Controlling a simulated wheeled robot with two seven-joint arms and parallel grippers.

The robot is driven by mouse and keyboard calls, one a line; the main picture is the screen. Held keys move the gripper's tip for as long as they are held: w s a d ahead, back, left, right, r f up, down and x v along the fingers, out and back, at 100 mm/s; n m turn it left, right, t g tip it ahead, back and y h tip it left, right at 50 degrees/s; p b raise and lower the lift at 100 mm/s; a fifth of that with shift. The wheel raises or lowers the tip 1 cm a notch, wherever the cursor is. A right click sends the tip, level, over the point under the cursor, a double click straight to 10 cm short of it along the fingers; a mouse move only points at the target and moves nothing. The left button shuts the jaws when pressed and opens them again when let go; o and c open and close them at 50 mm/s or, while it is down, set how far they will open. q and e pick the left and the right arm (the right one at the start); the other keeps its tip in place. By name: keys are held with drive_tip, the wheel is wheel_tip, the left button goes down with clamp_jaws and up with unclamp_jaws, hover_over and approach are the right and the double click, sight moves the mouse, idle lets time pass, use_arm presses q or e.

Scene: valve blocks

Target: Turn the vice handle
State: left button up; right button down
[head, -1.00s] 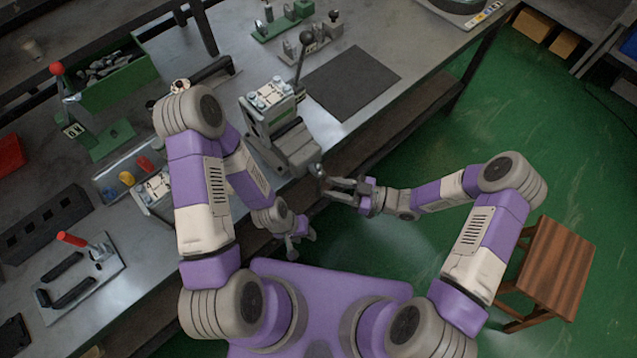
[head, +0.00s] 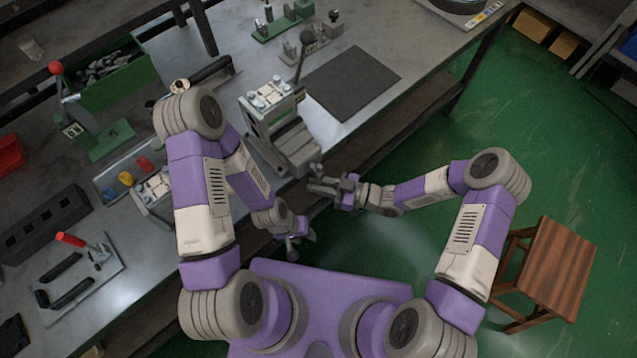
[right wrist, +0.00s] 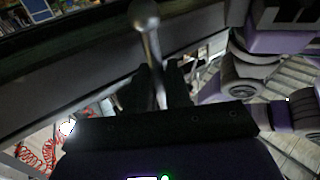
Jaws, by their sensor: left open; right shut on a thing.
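The grey vice (head: 290,150) is at the bench's near edge in the head view, with a pale block (head: 268,94) at its upper end. My right gripper (head: 318,186) is at the vice's near end, just off the bench edge. In the right wrist view my right gripper (right wrist: 160,88) is shut on the vice handle (right wrist: 151,48), a metal bar with a ball end standing out past the fingers. In the head view the handle is mostly hidden by the gripper. My left gripper (head: 298,234) is open and empty, below and left of the right one.
A dark mat (head: 350,82) lies on the bench right of the vice. A black-knobbed lever (head: 305,40) rises behind the vice. A green bin (head: 110,80) and a red-knobbed press (head: 85,125) stand to the left. A wooden stool (head: 552,270) is on the floor at right.

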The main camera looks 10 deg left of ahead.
drive_tip(key=shift+w, duration=0.1)
drive_tip(key=shift+w+d+r+n+t+h+b, duration=0.2)
drive_tip(key=shift+w+d+n+h, duration=0.25)
drive_tip(key=shift+n+h, duration=0.3)
drive_tip(key=shift+w+d+r+n+t+h+b, duration=0.2)
drive_tip(key=shift+w+d+n+h, duration=0.3)
drive_tip(key=shift+n, duration=0.4)
drive_tip(key=shift+w+d+r+n+t+h+b, duration=0.1)
drive_tip(key=shift+w+d+r+n+h+b, duration=0.15)
drive_tip(key=shift+w+n+h, duration=0.45)
drive_tip(key=shift+s, duration=0.1)
drive_tip(key=c, duration=1.3)
unclamp_jaws()
drive_tip(key=shift+d, duration=0.1)
drive_tip(key=shift+o, duration=0.2)
drive_tip(key=p+v, duration=0.2)
drive_tip(key=v, duration=0.5)
drive_tip(key=shift+d, duration=0.25)
